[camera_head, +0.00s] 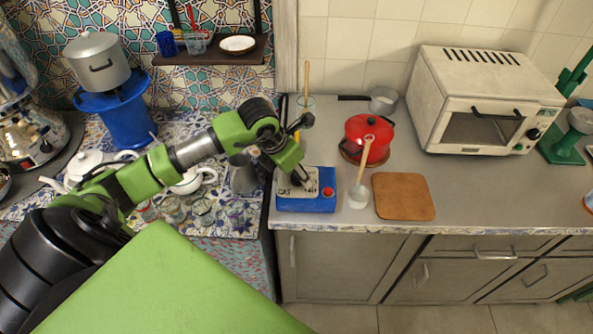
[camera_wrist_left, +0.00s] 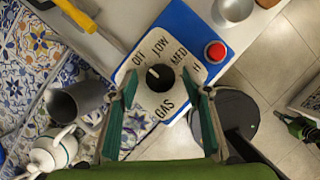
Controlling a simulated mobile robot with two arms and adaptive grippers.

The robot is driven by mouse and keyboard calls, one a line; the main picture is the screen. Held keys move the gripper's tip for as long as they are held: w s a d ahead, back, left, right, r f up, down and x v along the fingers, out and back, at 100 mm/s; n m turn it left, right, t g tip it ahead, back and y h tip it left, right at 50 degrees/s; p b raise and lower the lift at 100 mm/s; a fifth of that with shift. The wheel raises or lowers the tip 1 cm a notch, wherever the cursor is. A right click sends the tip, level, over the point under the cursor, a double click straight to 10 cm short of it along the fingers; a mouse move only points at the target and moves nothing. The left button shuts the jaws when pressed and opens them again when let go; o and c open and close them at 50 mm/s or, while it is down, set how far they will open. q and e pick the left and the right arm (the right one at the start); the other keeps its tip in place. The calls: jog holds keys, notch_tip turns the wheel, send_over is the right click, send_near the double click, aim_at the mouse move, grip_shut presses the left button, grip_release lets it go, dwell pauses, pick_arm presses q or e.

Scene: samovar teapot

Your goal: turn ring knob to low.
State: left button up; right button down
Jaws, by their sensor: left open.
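The black ring knob (camera_wrist_left: 160,77) sits on the light label plate (camera_wrist_left: 146,104) of a blue box (camera_wrist_left: 188,28). The plate reads OFF, LOW, MED, a partly hidden further mark, and GAS. The knob's white mark points to the upper left, roughly towards OFF. In the head view the blue box (camera_head: 306,204) stands at the counter's front left, the knob mostly hidden by my gripper. My left gripper (camera_wrist_left: 164,92) is open, its fingers on either side of the knob in the wrist view, apparently above the plate.
A red button (camera_wrist_left: 215,51) is on the box. A white ladle (camera_head: 359,194), a brown board (camera_head: 403,196) and a red pot (camera_head: 369,138) stand to its right. A grey metal jug (camera_head: 243,175) and teapots are to its left.

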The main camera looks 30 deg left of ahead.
pick_arm(q)
jog(key=c, duration=1.1)
jog(key=shift+f, duration=0.1)
